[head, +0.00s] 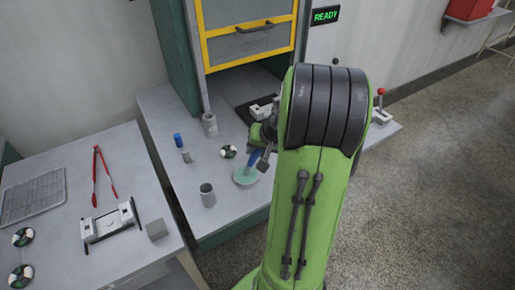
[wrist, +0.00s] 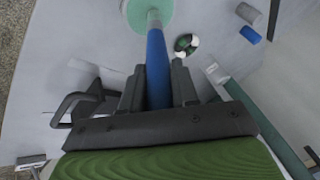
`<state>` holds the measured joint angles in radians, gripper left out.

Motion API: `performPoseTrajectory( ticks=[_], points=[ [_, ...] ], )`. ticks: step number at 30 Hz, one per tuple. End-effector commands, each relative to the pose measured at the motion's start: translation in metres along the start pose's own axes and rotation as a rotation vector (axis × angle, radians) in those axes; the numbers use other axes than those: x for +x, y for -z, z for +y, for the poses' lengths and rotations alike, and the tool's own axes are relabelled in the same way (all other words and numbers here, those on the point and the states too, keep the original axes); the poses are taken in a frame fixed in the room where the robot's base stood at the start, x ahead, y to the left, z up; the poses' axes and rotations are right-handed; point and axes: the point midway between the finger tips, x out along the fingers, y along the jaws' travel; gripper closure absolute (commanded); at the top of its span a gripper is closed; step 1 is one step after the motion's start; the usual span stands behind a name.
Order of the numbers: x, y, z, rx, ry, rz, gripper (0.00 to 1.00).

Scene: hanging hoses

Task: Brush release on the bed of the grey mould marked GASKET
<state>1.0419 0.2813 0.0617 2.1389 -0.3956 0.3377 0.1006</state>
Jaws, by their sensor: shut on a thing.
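My gripper (wrist: 157,88) is shut on the blue handle of a brush (wrist: 157,60). In the head view the brush (head: 254,158) slants over a pale green dish (head: 246,178), and my wrist hides part of it. In the wrist view the brush's grey lower end meets the green dish (wrist: 136,14) at the top edge; I cannot tell whether the tip touches the bottom. A pale grey mould-like piece (head: 262,108) lies on a dark plate below the yellow-framed press door, partly behind my arm. No GASKET marking is readable, so I cannot tell which piece bears it.
Two grey cups (head: 207,195) (head: 209,125), a black, white and green disc (head: 228,152) and a blue-and-grey piece (head: 178,140) stand near the dish. The left table holds a wire rack (head: 33,195), red tongs (head: 103,175) and a white-ended frame (head: 110,221). A READY sign (head: 325,16) is lit.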

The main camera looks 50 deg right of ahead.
Motion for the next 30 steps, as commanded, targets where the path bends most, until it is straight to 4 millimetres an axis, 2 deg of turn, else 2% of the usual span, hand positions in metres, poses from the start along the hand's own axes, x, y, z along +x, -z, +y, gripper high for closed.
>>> performPoseTrajectory(
  ticks=[5,25,30],
  points=[
    [-0.004,0.001,-0.001,0.001,-0.001,-0.005,1.0],
    [-0.059,0.025,-0.023,0.0,-0.001,-0.002,1.0],
    [-0.061,0.025,-0.024,0.001,-0.001,-0.002,1.0]
  ],
)
